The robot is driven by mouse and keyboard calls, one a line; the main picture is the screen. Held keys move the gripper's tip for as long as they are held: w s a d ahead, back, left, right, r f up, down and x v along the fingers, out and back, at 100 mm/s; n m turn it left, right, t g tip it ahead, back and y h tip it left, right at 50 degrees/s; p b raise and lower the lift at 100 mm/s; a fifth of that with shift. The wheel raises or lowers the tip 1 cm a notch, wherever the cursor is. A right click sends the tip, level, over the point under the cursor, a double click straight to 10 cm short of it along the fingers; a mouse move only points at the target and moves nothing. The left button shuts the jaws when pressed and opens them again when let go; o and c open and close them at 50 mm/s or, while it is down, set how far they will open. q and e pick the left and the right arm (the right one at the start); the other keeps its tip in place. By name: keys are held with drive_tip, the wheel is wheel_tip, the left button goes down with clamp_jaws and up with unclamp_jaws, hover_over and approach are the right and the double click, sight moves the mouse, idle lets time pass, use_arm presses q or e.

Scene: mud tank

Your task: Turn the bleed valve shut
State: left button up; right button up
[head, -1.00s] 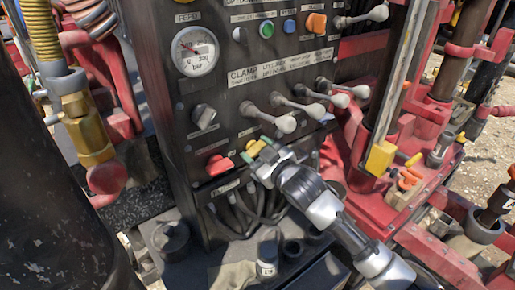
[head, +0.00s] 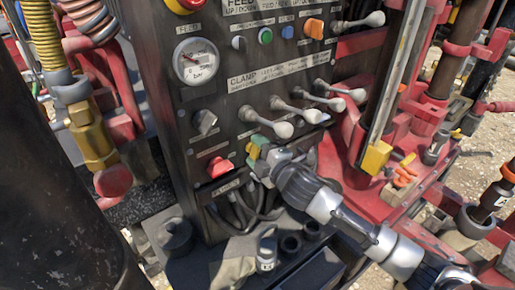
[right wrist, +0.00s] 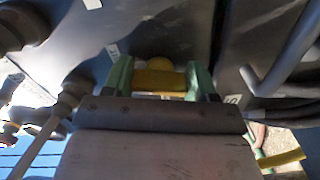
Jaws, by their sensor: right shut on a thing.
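The bleed valve looks to be the yellow handle (head: 254,152) low on the front of the dark control panel, right of a red knob. My right gripper (head: 258,150), with green fingertips, is at this handle in the head view. In the right wrist view the yellow handle (right wrist: 160,82) lies crosswise between the two green fingers, and the gripper is shut on it. The handle's base is partly hidden by the fingers. My left gripper is not in view.
The red knob (head: 218,167) sits close left of the handle. Several grey levers (head: 283,130) stick out just above my right gripper. Black hoses (head: 240,210) hang below it. A pressure gauge (head: 196,60) is at upper left, and red rig frame (head: 345,165) stands to the right.

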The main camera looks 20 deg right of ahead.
drive_tip(key=shift+n+p, duration=0.3)
drive_tip(key=shift+n, duration=1)
drive_tip(key=o, duration=0.9)
drive_tip(key=shift+s+d+f, duration=0.1)
drive_tip(key=shift+s+d, duration=0.1)
drive_tip(key=shift+s, duration=0.2)
drive_tip(key=b+v, duration=0.3)
drive_tip(key=v, duration=0.7)
